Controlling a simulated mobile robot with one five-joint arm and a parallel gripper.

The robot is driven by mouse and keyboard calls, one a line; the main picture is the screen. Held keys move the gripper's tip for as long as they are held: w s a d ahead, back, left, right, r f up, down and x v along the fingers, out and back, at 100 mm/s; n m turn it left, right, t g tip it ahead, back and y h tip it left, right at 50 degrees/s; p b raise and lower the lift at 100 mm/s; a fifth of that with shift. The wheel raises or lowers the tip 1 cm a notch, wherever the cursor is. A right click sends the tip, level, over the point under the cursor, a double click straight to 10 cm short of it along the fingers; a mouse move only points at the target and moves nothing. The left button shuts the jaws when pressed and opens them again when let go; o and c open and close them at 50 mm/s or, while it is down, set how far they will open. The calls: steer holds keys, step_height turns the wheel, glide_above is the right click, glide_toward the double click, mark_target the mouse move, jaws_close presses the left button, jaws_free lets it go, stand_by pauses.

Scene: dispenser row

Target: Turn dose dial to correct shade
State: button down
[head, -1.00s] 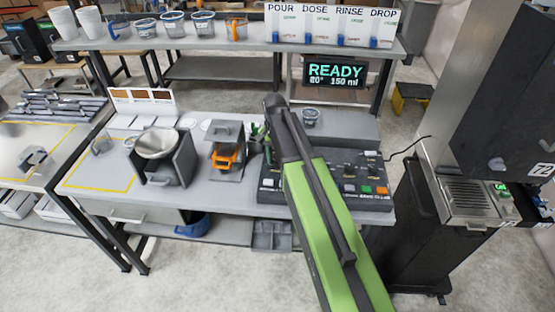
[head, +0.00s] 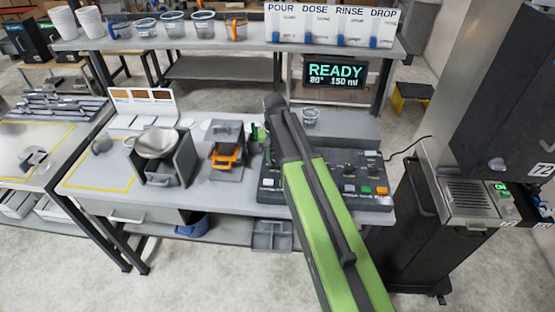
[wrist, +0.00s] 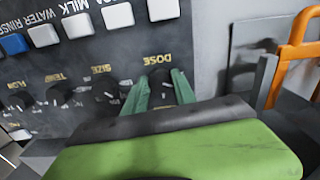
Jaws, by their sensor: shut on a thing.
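The dose dial (wrist: 161,90) is a dark round knob on the dark control panel, under the yellow word DOSE in the wrist view. My gripper (wrist: 160,95) has its two green fingers closed around the dial, one on each side. In the head view my green and black arm hides the dial and most of the fingers. The control panel (head: 335,170) sits on the bench. A card with brown shade swatches (head: 142,97) stands at the back of the bench, left of the panel.
More dark knobs, marked SIZE and others, sit beside the dose dial, with white and blue buttons (wrist: 13,44) above. An orange-handled holder (head: 227,157) stands left of my arm. A READY display (head: 336,72) reads 80° and 150 ml.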

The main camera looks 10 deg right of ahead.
mark_target(275, 162)
steer(key=shift+s+n, duration=0.15)
steer(key=shift+n, duration=2.15)
steer(key=c, duration=1)
jaws_free()
steer(key=r+p, duration=1.7)
steer(key=shift+a+r, duration=0.2)
